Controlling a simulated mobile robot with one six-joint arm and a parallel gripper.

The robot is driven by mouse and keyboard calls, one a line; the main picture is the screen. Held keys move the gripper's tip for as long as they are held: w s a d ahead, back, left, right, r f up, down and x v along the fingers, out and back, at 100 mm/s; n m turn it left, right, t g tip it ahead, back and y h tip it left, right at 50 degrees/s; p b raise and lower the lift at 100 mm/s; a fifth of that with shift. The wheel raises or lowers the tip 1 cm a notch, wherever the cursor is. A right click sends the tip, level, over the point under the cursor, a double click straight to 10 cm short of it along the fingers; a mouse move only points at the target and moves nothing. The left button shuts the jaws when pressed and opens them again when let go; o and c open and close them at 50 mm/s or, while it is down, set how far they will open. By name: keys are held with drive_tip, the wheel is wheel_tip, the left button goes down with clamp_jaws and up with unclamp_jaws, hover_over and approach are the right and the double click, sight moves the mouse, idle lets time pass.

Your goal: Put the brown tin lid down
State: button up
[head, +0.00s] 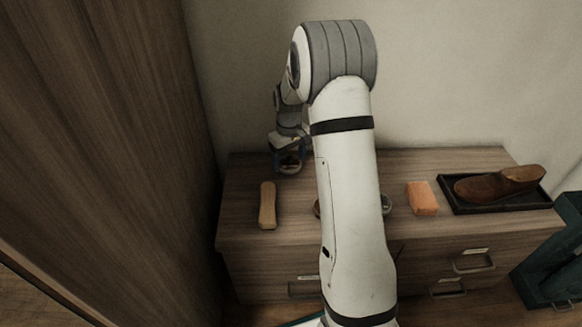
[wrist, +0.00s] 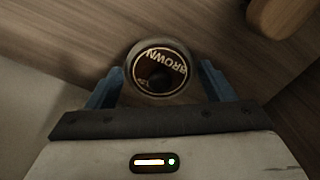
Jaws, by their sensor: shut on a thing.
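My gripper (wrist: 162,88) is shut on the brown tin lid (wrist: 146,66), a round dark lid with a pale ring and the word BROWN, held between two blue fingers in the wrist view. In the head view my gripper (head: 288,152) is over the back left of the wooden dresser top (head: 240,190). The lid (head: 289,167) shows there below the fingers, small and partly dark. I cannot tell whether it touches the wood.
A tan brush (head: 267,206) lies in front of my gripper. An orange block (head: 422,198) and a black tray (head: 500,204) with a brown shoe (head: 499,184) are at the right. My arm hides the middle, where edges of round things show. A dark green container (head: 550,265) stands at the lower right.

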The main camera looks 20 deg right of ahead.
sight(289, 158)
drive_tip(key=shift+f, duration=1.2)
drive_tip(key=shift+f, duration=0.2)
drive_tip(key=o, duration=1)
drive_tip(key=shift+r, duration=0.1)
wheel_tip(289, 158, up, 12)
drive_tip(key=p, duration=0.4)
drive_tip(key=shift+s+r, duration=0.1)
drive_tip(key=shift+r, duration=0.05)
drive_tip(key=s+a+r+m, duration=0.1)
drive_tip(key=s+a+r, duration=0.1)
drive_tip(key=s, duration=0.7)
drive_tip(key=s+a+r+m, duration=0.1)
drive_tip(key=s+a+r, duration=0.1)
drive_tip(key=s, duration=0.8)
drive_tip(key=s+a+r+m+t, duration=0.1)
drive_tip(key=s+a+r, duration=0.2)
drive_tip(key=s, duration=0.7)
drive_tip(key=shift+s+a+m, duration=0.1)
drive_tip(key=shift+s+m, duration=0.15)
drive_tip(key=shift+m, duration=0.05)
